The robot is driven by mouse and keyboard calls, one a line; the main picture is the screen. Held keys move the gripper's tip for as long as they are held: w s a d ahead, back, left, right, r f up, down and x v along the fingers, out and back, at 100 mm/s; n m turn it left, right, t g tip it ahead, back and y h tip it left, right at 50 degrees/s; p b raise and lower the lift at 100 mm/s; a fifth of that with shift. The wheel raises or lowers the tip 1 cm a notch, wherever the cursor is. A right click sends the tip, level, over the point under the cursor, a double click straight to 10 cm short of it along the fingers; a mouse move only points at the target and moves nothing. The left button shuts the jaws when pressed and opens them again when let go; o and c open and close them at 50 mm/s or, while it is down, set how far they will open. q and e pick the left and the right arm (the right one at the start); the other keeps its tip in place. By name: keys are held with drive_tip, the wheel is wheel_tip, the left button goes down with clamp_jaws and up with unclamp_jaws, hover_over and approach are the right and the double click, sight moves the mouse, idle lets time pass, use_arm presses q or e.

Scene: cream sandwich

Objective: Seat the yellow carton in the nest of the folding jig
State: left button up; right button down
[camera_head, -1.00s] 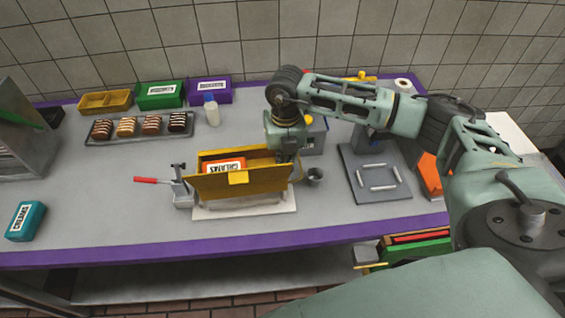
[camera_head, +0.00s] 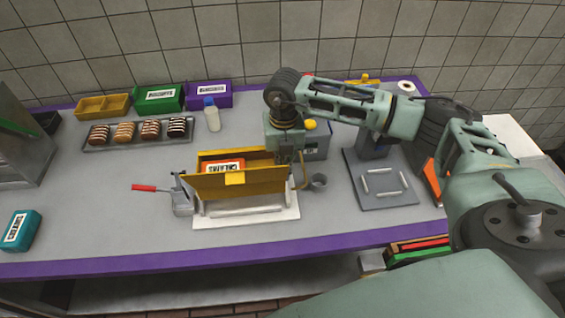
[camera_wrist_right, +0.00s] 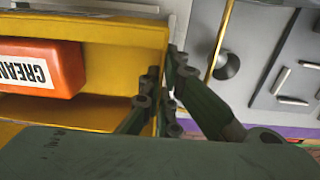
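The yellow carton (camera_head: 215,187) is open at the top, with an orange creams box (camera_head: 222,166) inside. It is over the folding jig's pale base (camera_head: 285,213), whose front part with a bar shows in front of it. I cannot tell whether its bottom touches the nest, which it hides. My right gripper (camera_wrist_right: 168,82) has its fingers on either side of the carton's right wall (camera_wrist_right: 165,55), closed on it; in the head view the fingers are mostly hidden behind the carton. My left gripper is not in view.
A red-handled lever (camera_head: 145,187) stands left of the carton and a small grey cup (camera_head: 319,181) right of it. A grey plate with bars (camera_head: 385,200) lies further right. A teal box (camera_head: 20,230) is at front left. A cookie tray (camera_head: 105,144) is behind.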

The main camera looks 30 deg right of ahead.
wheel_tip(320, 180, down, 3)
drive_tip(key=shift+f+b, duration=0.1)
drive_tip(key=shift+b, duration=0.9)
drive_tip(key=shift+f+b, duration=0.4)
drive_tip(key=shift+f, duration=0.1)
drive_tip(key=shift+b, duration=0.35)
idle(0.5)
drive_tip(key=shift+f+b, duration=1.05)
drive_tip(key=shift+f, duration=0.25)
drive_tip(key=shift+r, duration=0.15)
drive_tip(key=shift+r+p, duration=0.6)
drive_tip(key=shift+r, duration=0.2)
drive_tip(key=shift+b, duration=0.4)
idle(1.1)
